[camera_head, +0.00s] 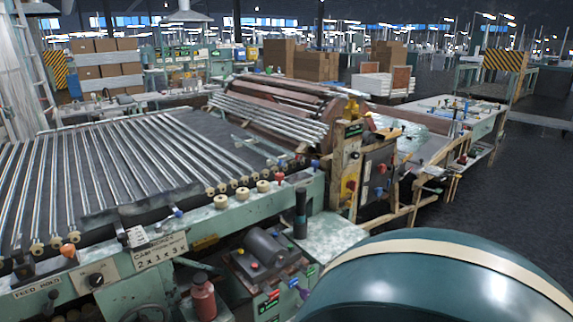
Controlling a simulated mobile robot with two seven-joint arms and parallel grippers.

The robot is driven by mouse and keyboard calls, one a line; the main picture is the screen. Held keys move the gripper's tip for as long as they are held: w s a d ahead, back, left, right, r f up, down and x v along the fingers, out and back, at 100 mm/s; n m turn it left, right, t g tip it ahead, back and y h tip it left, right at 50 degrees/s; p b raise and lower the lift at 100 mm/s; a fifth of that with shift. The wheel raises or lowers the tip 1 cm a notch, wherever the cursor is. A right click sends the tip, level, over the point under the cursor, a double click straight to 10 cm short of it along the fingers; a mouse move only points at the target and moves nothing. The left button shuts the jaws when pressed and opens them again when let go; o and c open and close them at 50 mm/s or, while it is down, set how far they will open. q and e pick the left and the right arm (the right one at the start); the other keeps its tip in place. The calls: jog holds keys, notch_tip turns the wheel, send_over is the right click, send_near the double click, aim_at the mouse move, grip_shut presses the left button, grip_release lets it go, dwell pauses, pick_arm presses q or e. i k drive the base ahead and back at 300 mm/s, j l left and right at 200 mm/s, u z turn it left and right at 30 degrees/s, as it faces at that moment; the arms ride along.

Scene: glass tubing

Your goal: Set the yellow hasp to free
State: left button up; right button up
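I cannot tell for sure which part is the yellow hasp. A yellow fitting (351,109) stands on top of the wooden-framed control panel (378,172) at the machine's near right end. A smaller yellow piece (351,186) with red beside it sits lower on the same frame. Both are too small to show whether they are latched or free. Neither gripper is in view, and nothing is touching the panel.
A long roller table (107,165) fills the left, with knobs along its green front rail. A red bottle (203,297) stands low in front. A large rounded teal shape with a cream band covers the lower right. Dark floor (520,190) is open at right.

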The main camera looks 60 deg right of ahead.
aim_at(349, 203)
jog(key=z, duration=2.3)
